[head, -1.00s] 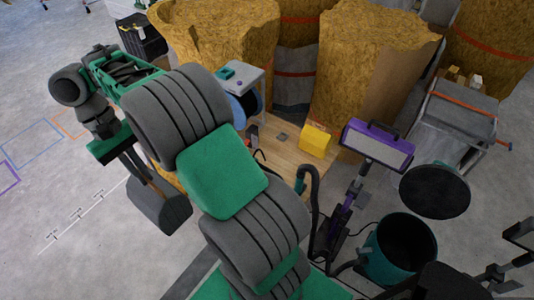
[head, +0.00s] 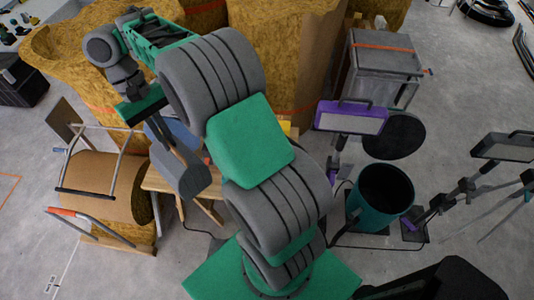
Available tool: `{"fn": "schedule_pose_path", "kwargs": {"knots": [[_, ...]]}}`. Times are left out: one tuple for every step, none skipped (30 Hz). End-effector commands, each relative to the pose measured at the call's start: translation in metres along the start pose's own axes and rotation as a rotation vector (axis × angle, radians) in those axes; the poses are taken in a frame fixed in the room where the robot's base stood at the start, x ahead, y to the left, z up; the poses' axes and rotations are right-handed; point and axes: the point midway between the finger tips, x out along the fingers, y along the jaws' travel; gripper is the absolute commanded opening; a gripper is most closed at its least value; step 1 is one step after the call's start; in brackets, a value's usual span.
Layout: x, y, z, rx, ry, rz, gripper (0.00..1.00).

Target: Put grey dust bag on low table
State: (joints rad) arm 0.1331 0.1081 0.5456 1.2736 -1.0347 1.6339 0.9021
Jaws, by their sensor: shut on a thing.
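My gripper (head: 165,138) is at the upper left of the head view, pointing down. It is shut on the grey dust bag (head: 184,177), a dark grey block-like bag hanging below its fingers in the air. A low wooden table (head: 157,180) shows behind and beside the bag, with a leg below it. My arm and the bag hide most of its top. I cannot tell the height of the bag above the table.
Large chipboard drums (head: 70,50) stand behind. A purple-framed lamp (head: 352,118), teal bin (head: 380,198) and grey cart (head: 385,55) are on the right. Open floor lies at the lower left.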

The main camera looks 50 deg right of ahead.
Motion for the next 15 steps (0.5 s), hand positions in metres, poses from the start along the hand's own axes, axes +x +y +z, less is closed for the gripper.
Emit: {"fn": "schedule_pose_path", "kwargs": {"knots": [[0.001, 0.001, -0.001, 0.01, 0.002, -0.004, 0.0], [0.002, 0.002, -0.002, 0.021, 0.002, -0.008, 0.0], [0.005, 0.004, -0.004, 0.042, 0.001, -0.017, 0.0], [0.007, 0.007, -0.005, 0.062, 0.0, -0.025, 0.0], [0.01, 0.009, -0.007, 0.086, 0.0, -0.035, 0.0], [0.014, 0.013, -0.01, 0.124, 0.0, -0.051, 0.0], [0.017, 0.017, -0.013, 0.155, 0.0, -0.064, 0.0], [0.021, 0.02, -0.015, 0.19, 0.0, -0.078, 0.0], [0.027, 0.026, -0.02, 0.242, 0.0, -0.1, 0.0], [0.031, 0.03, -0.023, 0.282, -0.001, -0.117, 0.0], [0.034, 0.034, -0.026, 0.323, 0.0, -0.134, 0.0], [0.04, 0.04, -0.03, 0.377, 0.0, -0.156, 0.0], [0.044, 0.044, -0.033, 0.421, 0.0, -0.174, 0.0], [0.048, 0.048, -0.037, 0.464, 0.0, -0.193, 0.0], [0.055, 0.055, -0.042, 0.527, 0.0, -0.219, 0.0]]}}
